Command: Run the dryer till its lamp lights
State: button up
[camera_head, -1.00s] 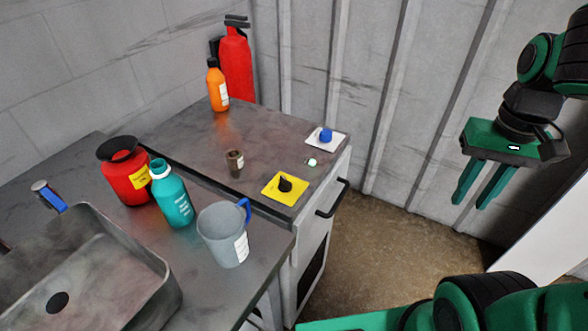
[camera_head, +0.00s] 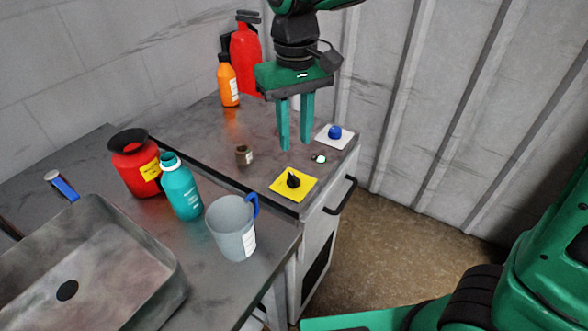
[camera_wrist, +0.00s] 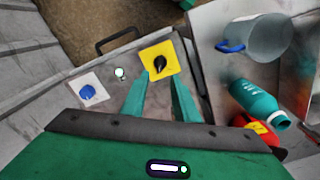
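The cabinet top (camera_head: 190,135) carries a black knob (camera_head: 293,180) on a yellow plate (camera_head: 279,186), a blue button (camera_head: 335,132) on a white plate (camera_head: 322,139), and a small pale lamp (camera_head: 319,159) between them. I cannot tell whether the lamp is lit. My gripper (camera_head: 296,147) points down above the cabinet top, open and empty, behind the knob in the head view. In the wrist view its fingertips (camera_wrist: 159,80) are close to the yellow plate, with the knob (camera_wrist: 160,64) between their lines. The lamp (camera_wrist: 120,73) and blue button (camera_wrist: 87,92) lie to their left.
A small brown cup (camera_head: 243,155), orange bottle (camera_head: 228,82) and red extinguisher (camera_head: 246,58) stand around the cabinet top. The counter at left holds a red jar (camera_head: 133,168), teal bottle (camera_head: 181,190), grey mug (camera_head: 231,230) and sink (camera_head: 120,270). A handle (camera_head: 342,197) juts from the cabinet front.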

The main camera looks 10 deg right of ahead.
aim_at(295, 176)
notch_tip(295, 176, down, 11)
jog(key=shift+r, duration=0.15)
dwell(0.4)
jog(key=shift+c, duration=0.3)
grip_shut()
